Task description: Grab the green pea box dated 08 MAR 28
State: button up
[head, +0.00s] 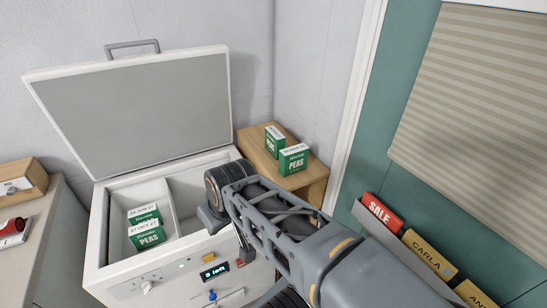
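Four views of text matter here: two green and white pea boxes stand in the left compartment of the open white chest freezer (97,240). The rear one (145,215) has a top label that seems to read 19 JUN 27. The front one (147,236) seems to read 27 OCT, year unclear. Two more green pea boxes, front (293,160) and rear (274,140), stand close together on a wooden shelf unit right of the freezer. Their top dates are too small to read, so I cannot tell which is 08 MAR 28.
The freezer's lid (135,108) stands raised at the back. A small display (215,272) and a knob (146,287) are on its front. A counter (45,235) is at left.

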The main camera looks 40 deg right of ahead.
aim_at(292, 160)
jog(key=z, duration=0.05)
jog(key=i, duration=0.1)
jog(key=z, duration=1.55)
jog(key=k, duration=0.5)
jog(key=u, duration=1.2)
jog(key=i, duration=0.55)
